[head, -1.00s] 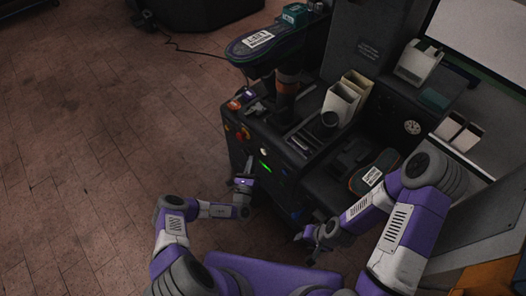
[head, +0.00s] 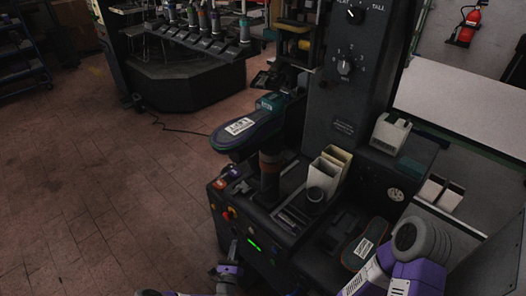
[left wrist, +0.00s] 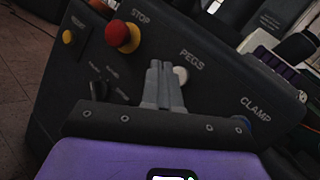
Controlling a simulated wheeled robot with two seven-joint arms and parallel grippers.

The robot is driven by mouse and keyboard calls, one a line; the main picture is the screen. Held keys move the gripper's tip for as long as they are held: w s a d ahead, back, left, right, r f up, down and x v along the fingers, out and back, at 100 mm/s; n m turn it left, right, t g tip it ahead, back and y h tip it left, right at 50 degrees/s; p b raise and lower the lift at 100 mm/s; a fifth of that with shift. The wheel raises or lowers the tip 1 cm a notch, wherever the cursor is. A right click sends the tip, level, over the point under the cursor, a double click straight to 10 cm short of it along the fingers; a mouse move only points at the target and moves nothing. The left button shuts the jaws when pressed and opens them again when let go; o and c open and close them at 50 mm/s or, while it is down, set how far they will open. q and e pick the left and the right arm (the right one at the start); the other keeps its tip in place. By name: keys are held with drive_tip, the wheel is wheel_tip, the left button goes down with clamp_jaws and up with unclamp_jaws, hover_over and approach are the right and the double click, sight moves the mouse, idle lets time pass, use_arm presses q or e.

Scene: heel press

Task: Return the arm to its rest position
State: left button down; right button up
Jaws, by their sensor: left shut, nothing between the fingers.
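My left gripper (head: 232,252) is low in the head view, in front of the black press's control panel. In the left wrist view its grey fingers (left wrist: 162,85) are together with nothing between them. They point at the panel near the white PEGS button (left wrist: 181,75), and I cannot tell whether they touch it. My right arm (head: 410,265) enters at the lower right of the head view. Its gripper is out of the frame.
The press (head: 345,110) carries a labelled shoe form (head: 245,128) on a post and a second sole (head: 365,245) lower right. The panel has a red STOP button (left wrist: 122,35) and a blue CLAMP button (left wrist: 241,122). Open floor (head: 90,210) lies to the left.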

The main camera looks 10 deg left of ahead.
use_arm(q)
drive_tip(key=shift+d, duration=0.1)
drive_tip(key=s+d+r+m+g+h, duration=0.2)
drive_tip(key=s+d+m+g+h, duration=0.4)
drive_tip(key=d+m+h, duration=0.25)
drive_tip(key=s+d+r+m+g+h, duration=0.2)
drive_tip(key=s+d+m+g+h, duration=0.3)
drive_tip(key=d+m+g+h, duration=0.4)
drive_tip(key=s+a+f+m+g+y, duration=0.1)
drive_tip(key=s+f+m+g+y, duration=0.1)
drive_tip(key=s+m+g+y, duration=0.5)
drive_tip(key=s+a+f+m+g+y, duration=0.1)
drive_tip(key=s+f+m+g+y, duration=0.3)
drive_tip(key=s, duration=0.6)
drive_tip(key=w+a+r+m+t+y, duration=0.1)
drive_tip(key=a+r+m+t+y, duration=0.2)
drive_tip(key=a+r+m+t, duration=0.2)
drive_tip(key=a+m, duration=0.3)
drive_tip(key=m, duration=0.1)
drive_tip(key=shift+w+a+r+t+p, duration=0.2)
drive_tip(key=shift+w+a+t+p, duration=0.1)
drive_tip(key=shift+a+t, duration=0.1)
drive_tip(key=shift+m, duration=0.25)
idle(0.3)
